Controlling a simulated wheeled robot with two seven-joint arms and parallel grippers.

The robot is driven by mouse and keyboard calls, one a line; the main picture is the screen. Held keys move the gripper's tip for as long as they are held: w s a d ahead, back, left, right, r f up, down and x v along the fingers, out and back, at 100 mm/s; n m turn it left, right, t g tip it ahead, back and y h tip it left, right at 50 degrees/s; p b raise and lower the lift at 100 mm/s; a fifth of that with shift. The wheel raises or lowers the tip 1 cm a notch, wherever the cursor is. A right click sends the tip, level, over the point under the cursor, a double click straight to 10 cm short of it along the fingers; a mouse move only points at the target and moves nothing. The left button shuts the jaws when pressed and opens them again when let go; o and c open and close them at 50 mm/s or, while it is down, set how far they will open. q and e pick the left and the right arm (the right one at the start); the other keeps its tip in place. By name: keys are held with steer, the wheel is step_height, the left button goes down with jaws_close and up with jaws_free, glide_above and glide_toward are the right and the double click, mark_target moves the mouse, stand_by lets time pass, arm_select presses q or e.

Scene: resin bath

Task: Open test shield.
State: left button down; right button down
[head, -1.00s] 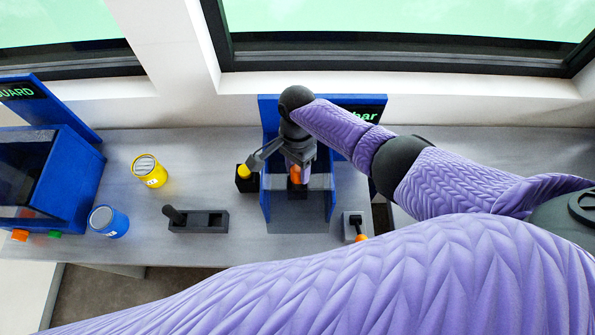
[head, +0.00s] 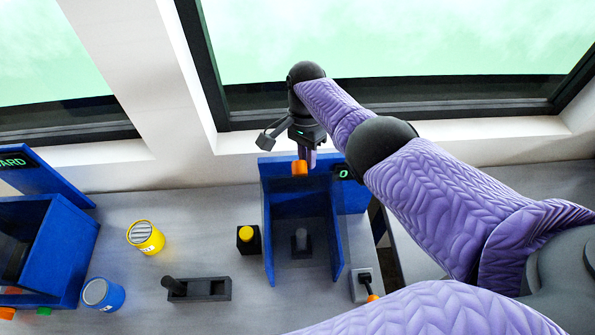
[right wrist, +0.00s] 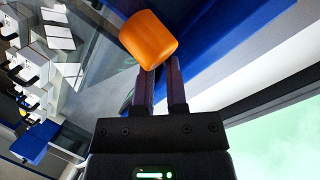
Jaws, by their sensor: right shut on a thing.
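The blue test stand (head: 270,225) is a three-sided box on the bench, its front open in the head view. A dark post on a base (head: 301,240) stands uncovered inside. My right gripper (head: 305,160) is shut on the orange shield handle (head: 299,168), high at the stand's back. In the right wrist view the orange handle (right wrist: 148,38) sits at the tips of my right gripper (right wrist: 162,75). The clear shield pane is hard to make out in the head view. My left gripper is not in view.
A yellow button box (head: 248,238) stands left of the stand, a grey switch box (head: 365,283) right. A blue guard box (head: 65,245) is at far left.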

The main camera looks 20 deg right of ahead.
steer(key=c, duration=1)
jaws_free()
steer(key=shift+w+a+f, duration=0.1)
steer(key=shift+w+a, duration=0.6)
steer(key=shift+a, duration=0.2)
steer(key=shift+o, duration=1.3)
steer(key=shift+s+a, duration=0.15)
steer(key=shift+a, duration=0.15)
steer(key=shift+o, duration=1.1)
steer(key=shift+s+r, duration=0.2)
steer(key=shift+s, duration=0.15)
steer(key=shift+o, duration=1.2)
steer(key=shift+s+d, duration=0.1)
steer(key=shift+d, duration=0.05)
steer(key=shift+w+d+f, duration=0.1)
steer(key=shift+w, duration=0.1)
steer(key=v, duration=1)
steer(key=shift+f, duration=0.1)
